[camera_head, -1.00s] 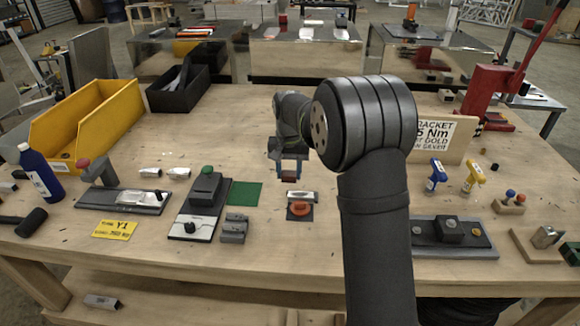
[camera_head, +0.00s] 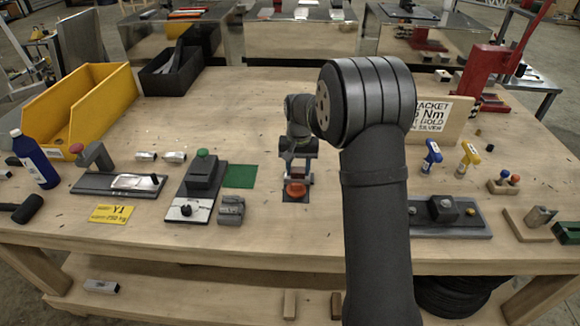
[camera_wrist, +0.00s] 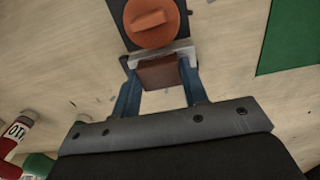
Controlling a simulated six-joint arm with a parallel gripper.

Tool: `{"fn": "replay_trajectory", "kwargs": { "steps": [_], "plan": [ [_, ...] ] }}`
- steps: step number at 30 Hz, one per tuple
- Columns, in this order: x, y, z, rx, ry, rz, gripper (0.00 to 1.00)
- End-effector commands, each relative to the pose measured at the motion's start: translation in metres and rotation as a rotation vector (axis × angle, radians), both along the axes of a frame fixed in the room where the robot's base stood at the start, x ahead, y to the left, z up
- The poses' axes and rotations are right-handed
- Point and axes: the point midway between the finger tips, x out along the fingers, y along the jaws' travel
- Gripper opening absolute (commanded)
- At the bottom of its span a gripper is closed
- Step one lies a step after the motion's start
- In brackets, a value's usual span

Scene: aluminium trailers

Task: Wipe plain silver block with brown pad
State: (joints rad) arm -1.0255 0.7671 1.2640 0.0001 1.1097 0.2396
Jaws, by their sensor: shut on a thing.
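The brown pad (camera_wrist: 160,73) sits between the blue fingers of my gripper (camera_wrist: 158,82) in the wrist view. The gripper is shut on it. A plain silver block (camera_wrist: 178,49) shows as a pale strip just beyond the pad, beside a round orange knob (camera_wrist: 152,22) on a dark base. Pad and block look touching or nearly so; I cannot tell which. In the head view my gripper (camera_head: 298,170) is low over the table, right behind the orange knob (camera_head: 296,189). There the gripper and knob mostly hide the block and pad.
A green mat (camera_head: 239,176) lies left of my gripper. Two small silver pieces (camera_head: 174,157) lie beyond. Bare wood lies in front of the orange-knob fixture.

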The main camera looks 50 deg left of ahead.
Motion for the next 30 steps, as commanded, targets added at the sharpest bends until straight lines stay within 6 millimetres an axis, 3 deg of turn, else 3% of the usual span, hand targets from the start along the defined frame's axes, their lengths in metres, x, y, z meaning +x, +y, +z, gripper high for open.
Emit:
{"fn": "replay_trajectory", "kwargs": {
  "steps": [11, 30],
  "plan": [
    [0.025, -0.025, -0.001, -0.002, 0.001, -0.003, 0.19],
    [-0.019, 0.018, -0.001, -0.001, 0.001, 0.002, 0.19]
  ]
}}
